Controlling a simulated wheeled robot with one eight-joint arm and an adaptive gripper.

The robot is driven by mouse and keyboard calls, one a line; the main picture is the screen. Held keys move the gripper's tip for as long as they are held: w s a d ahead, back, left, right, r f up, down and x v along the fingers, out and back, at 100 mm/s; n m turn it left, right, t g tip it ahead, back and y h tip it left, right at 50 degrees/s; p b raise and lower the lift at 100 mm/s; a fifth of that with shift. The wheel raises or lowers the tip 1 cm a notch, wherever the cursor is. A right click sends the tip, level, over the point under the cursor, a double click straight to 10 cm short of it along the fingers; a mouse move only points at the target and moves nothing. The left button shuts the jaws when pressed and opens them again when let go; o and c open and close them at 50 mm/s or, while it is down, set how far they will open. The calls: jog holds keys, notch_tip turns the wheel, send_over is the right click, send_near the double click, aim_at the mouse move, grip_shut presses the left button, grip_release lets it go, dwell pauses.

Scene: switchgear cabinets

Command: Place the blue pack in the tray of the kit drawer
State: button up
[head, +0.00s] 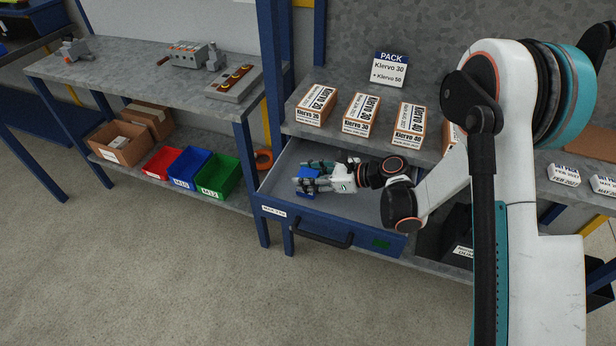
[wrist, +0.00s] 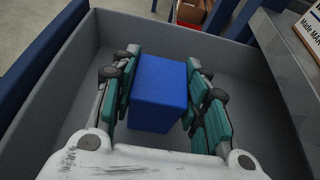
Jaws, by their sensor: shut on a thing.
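The blue pack (wrist: 158,90) is a plain blue block in the middle of the wrist view, between the two fingers of my gripper (wrist: 160,80). The fingers are shut on its left and right sides. In the head view the pack (head: 308,184) shows partly behind my gripper (head: 307,178). Both are inside the open kit drawer (head: 285,222), over its grey tray (wrist: 262,120). The tray walls surround the gripper in the wrist view. I cannot tell whether the pack's underside touches the tray floor.
Labelled cartons (head: 361,114) stand on the shelf behind the drawer, by a PACK sign (head: 389,70). Red, blue and green bins (head: 218,177) sit on the lower shelf at left. The drawer handle (head: 321,233) faces the open floor. The tray around the pack looks empty.

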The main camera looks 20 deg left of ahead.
jog(key=o, duration=1.1)
jog(key=shift+f, duration=0.1)
jog(key=shift+o, duration=0.2)
jog(key=p+v, duration=0.4)
jog(key=v, duration=0.8)
jog(key=shift+r, duration=0.2)
